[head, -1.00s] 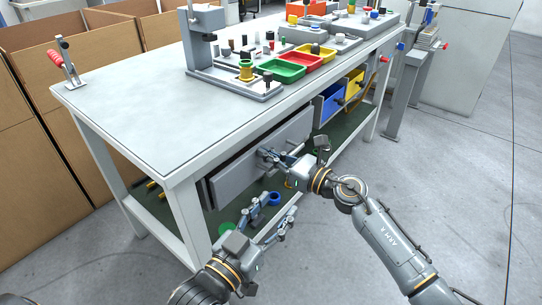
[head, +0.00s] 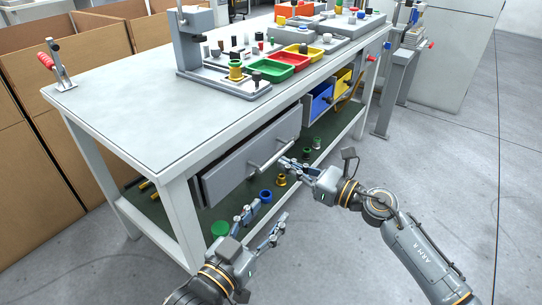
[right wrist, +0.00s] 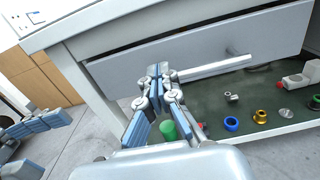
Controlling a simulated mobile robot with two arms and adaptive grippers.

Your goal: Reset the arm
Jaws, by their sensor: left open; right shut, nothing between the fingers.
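My right gripper (head: 292,164) is shut with nothing between its fingers. It is just off the handle end of the grey drawer. In the right wrist view its closed fingers (right wrist: 158,75) are in front of the drawer front (right wrist: 200,40), left of the bar handle (right wrist: 215,67). My left gripper (head: 262,226) is open and empty, low in front of the bench. It also shows at the left of the right wrist view (right wrist: 35,125). The grey drawer (head: 245,160) stands a little out from the bench, with a dark gap above its front.
The workbench (head: 130,120) holds a fixture stand (head: 195,40), green (head: 268,68) and red (head: 290,58) trays and a red-handled clamp (head: 57,63). Cardboard partitions (head: 30,130) stand at left. Floor at right is clear.

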